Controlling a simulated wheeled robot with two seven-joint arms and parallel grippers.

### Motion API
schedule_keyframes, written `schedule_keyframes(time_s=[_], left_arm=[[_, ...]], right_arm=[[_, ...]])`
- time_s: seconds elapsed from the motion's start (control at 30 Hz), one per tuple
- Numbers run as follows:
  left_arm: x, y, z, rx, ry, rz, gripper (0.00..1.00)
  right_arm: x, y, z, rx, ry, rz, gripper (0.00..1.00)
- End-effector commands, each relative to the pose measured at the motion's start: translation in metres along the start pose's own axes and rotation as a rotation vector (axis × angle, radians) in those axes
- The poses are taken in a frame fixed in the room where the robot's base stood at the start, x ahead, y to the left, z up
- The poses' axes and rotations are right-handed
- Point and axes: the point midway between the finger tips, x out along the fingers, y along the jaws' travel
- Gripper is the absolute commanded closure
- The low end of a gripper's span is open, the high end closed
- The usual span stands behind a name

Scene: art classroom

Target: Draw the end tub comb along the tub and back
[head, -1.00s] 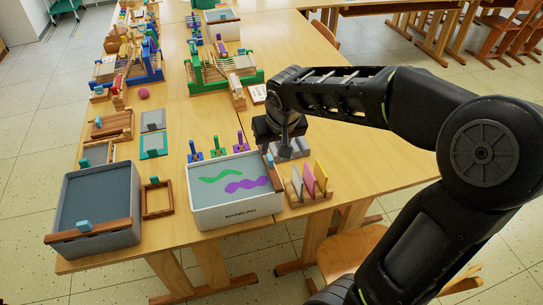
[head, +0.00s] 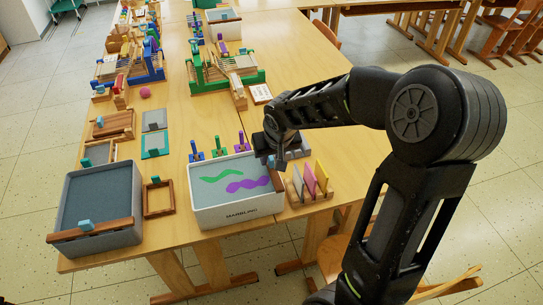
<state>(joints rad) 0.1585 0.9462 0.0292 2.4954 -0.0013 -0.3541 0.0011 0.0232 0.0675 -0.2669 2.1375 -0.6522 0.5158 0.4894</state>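The white tub (head: 243,215), lettered MARBLING, stands near the table's front edge and holds pale liquid with a green and a purple wavy streak. A brown wooden comb (head: 276,181) lies across its right end; a small light-blue handle (head: 270,161) shows on it. My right gripper (head: 279,157) points down just over that end, close by the handle. Whether it touches the handle, and how its fingers stand, I cannot tell. A grey tub (head: 64,215) at the left has another brown comb (head: 103,229) with a blue handle along its front rim. My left gripper is out of view.
A wooden rack (head: 309,199) with pink and yellow boards stands just right of the white tub. Blue, green and purple tools (head: 219,148) stand behind it. Table at right is mostly clear.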

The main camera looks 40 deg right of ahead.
Motion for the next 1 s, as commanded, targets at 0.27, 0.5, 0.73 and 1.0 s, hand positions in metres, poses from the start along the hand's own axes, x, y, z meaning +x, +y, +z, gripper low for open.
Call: schedule_keyframes(time_s=[0.27, 0.5, 0.73, 1.0], left_arm=[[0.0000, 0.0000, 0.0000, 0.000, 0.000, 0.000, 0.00], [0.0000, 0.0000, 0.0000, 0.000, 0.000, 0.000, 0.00], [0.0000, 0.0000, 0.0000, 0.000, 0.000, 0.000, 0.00], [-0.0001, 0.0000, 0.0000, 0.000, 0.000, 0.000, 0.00]], right_arm=[[-0.0003, -0.0001, -0.0001, 0.000, 0.000, 0.000, 0.96], [-0.0003, -0.0002, -0.0001, 0.000, 0.000, 0.000, 1.00], [-0.0004, -0.0002, -0.0001, 0.000, 0.000, 0.000, 1.00], [-0.0004, -0.0002, -0.0001, 0.000, 0.000, 0.000, 1.00]])
